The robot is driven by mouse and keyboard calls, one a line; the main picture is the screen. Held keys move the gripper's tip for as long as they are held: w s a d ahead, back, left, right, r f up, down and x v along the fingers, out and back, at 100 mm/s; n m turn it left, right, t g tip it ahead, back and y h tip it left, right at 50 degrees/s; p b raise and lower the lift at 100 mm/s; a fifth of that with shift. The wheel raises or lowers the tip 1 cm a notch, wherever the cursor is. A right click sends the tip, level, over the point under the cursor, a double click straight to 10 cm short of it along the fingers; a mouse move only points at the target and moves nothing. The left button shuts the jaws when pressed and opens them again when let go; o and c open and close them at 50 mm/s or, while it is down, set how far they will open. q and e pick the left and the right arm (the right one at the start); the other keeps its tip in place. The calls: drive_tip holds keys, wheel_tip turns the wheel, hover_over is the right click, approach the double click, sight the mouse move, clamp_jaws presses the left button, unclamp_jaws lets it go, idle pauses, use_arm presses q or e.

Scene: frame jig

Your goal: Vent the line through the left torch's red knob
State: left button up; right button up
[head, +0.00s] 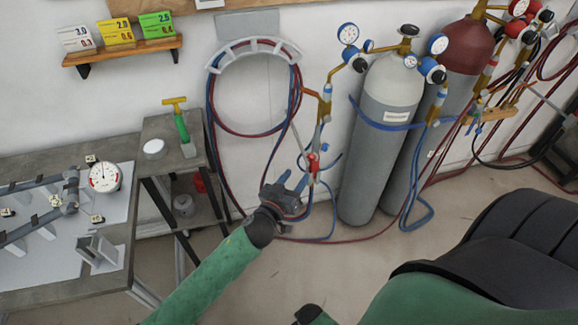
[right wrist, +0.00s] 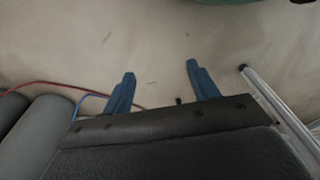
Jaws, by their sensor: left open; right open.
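The left torch (head: 326,103) hangs against the wall beside the grey gas cylinder, with its hoses running down from it. A red knob (head: 313,161) shows low on it. My left gripper (head: 293,181) is just below and left of the red knob in the head view, its blue fingers spread and pointing up toward it. It looks empty, and I cannot tell whether it touches the torch. My right gripper (right wrist: 160,76) shows in the right wrist view, open and empty above bare floor.
A grey cylinder (head: 380,150) and a dark red cylinder (head: 466,48) with gauges stand right of the torch. Coiled hoses (head: 211,98) hang on the wall. A workbench (head: 30,295) and small stand (head: 160,130) are at left. Hoses trail on the floor.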

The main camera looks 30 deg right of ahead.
sight(309, 159)
use_arm(q)
drive_tip(key=p+x, duration=0.2)
drive_tip(key=x, duration=0.6)
drive_tip(key=shift+s, duration=0.15)
use_arm(e)
wheel_tip(309, 159, down, 6)
drive_tip(key=s+d, duration=0.1)
drive_tip(key=shift+s+d+t, duration=0.25)
drive_tip(key=shift+s+t, duration=0.05)
use_arm(q)
drive_tip(key=c, duration=1)
